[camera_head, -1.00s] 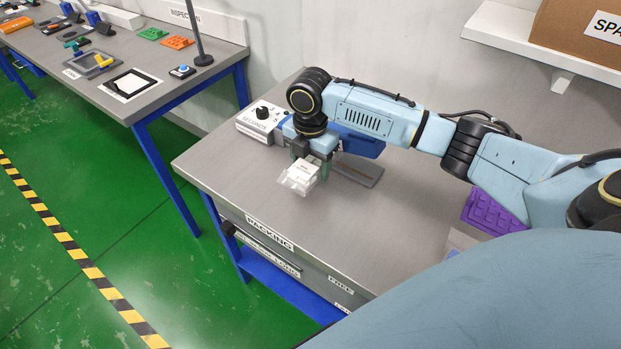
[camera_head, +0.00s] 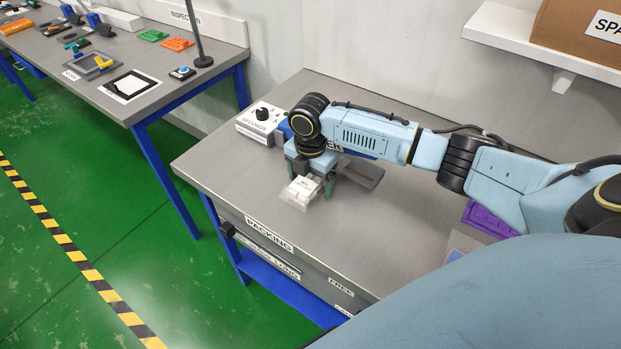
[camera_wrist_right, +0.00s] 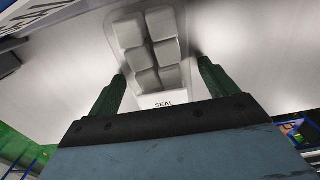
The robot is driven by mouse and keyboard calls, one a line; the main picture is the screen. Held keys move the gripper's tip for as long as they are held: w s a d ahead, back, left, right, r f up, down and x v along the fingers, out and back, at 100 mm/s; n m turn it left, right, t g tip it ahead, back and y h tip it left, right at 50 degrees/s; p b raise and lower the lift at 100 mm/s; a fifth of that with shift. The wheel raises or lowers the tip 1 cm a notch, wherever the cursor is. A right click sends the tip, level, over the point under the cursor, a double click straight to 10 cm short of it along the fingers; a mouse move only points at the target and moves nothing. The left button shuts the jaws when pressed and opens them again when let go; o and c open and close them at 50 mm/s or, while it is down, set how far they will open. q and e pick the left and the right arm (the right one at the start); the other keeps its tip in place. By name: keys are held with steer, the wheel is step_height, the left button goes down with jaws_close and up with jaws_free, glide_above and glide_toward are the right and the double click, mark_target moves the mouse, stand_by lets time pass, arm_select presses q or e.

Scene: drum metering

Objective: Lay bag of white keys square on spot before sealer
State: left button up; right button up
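The clear bag of white keys (camera_head: 299,192) lies on the grey packing table, in front of the sealer. In the right wrist view the bag (camera_wrist_right: 152,48) shows white keys in two columns, with a white SEAL label at its near end. My right gripper (camera_head: 311,182) is over the bag, its green fingers on either side. The fingers stand wider than the bag, with a small gap at the right finger. The blue sealer (camera_head: 362,141) is partly hidden behind my right arm. The marked spot cannot be made out. My left gripper is out of view.
A white SECONDS dial box (camera_head: 262,120) stands left of the sealer, and a dark grey plate (camera_head: 361,172) lies right of the gripper. A purple tray (camera_head: 487,217) is at the right, partly under my arm. The table's front left is clear.

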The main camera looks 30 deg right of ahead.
mark_target(310, 178)
step_height(310, 178, up, 12)
steer(key=p, duration=0.1)
steer(key=shift+r, duration=0.2)
stand_by(0.4)
